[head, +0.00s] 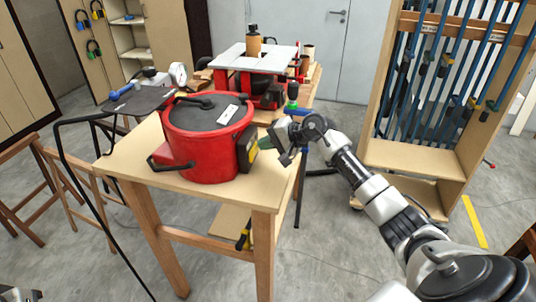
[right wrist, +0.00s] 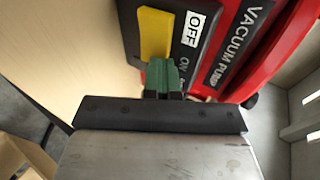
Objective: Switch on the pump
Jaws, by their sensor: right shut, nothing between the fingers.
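The red vacuum pump (head: 207,150) stands on a wooden table, with a dark lid and a black switch box (head: 243,147) on its right side. In the right wrist view, the switch box (right wrist: 205,72) carries a yellow switch (right wrist: 156,33) with an OFF label beside its upper part and ON lower down. My right gripper (head: 268,143) is shut and empty at the switch box. Its green fingertips (right wrist: 165,74) overlap the switch's lower end; I cannot tell whether they touch it or which way the switch is tilted.
The wooden table (head: 215,197) has bare top in front of the pump. A second bench (head: 262,58) with red equipment stands behind. A wooden clamp rack (head: 412,160) is at the right. A black bent tube frame (head: 62,165) and wooden stools are at the left.

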